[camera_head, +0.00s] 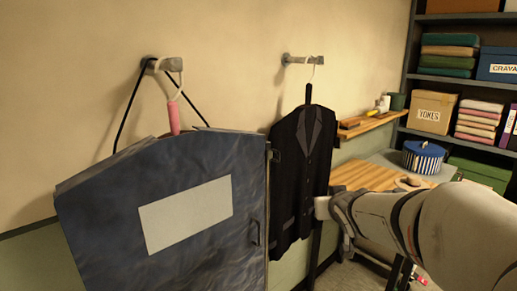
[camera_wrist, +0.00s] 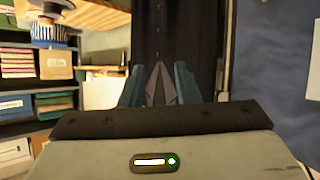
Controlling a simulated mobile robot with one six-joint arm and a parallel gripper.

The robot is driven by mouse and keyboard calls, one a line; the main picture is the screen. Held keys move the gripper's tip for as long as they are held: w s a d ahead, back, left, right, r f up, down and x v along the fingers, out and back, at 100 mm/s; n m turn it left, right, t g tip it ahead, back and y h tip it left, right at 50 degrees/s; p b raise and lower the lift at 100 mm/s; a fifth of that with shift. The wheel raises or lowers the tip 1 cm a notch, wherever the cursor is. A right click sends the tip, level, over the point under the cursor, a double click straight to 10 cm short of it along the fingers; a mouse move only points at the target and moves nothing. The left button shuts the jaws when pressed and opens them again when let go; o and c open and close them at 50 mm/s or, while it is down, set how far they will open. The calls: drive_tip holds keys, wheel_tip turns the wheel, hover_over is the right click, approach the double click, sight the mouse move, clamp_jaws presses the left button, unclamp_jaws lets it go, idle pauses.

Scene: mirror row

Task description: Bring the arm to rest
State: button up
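My arm (camera_head: 440,225) reaches in from the right in the head view, and its pale end overlaps the lower right edge of a dark jacket. The fingers cannot be made out there. In the wrist view, which looks upside down, my gripper (camera_wrist: 158,68) has two teal fingers standing apart, with nothing clearly held between them. The dark jacket (camera_wrist: 205,45) with its grey lapels shows beyond the fingers. In the head view the jacket (camera_head: 290,180) hangs from a wall hook (camera_head: 303,60). I cannot tell whether the fingers touch it.
A blue garment bag (camera_head: 100,220) with a pale panel hangs left of the jacket from another hook (camera_head: 160,64). It also shows at the wrist view's right (camera_wrist: 270,70). Right stand a wooden worktop (camera_head: 370,175), a striped round box (camera_head: 423,157) and loaded shelves (camera_head: 405,85).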

drive_tip(key=s+a+f+g, duration=0.1)
drive_tip(key=s+f+g, duration=0.2)
drive_tip(key=s, duration=0.5)
drive_tip(key=s+a+f+g, duration=0.1)
drive_tip(key=s+f+g, duration=0.2)
drive_tip(key=s, duration=0.6)
drive_tip(key=s+a+f+g, duration=0.1)
drive_tip(key=s+f+g, duration=0.2)
drive_tip(key=s, duration=0.5)
drive_tip(key=shift+s+a+f+m+g+y, duration=0.3)
drive_tip(key=shift+a+f+g, duration=0.1)
drive_tip(key=shift+f, duration=0.3)
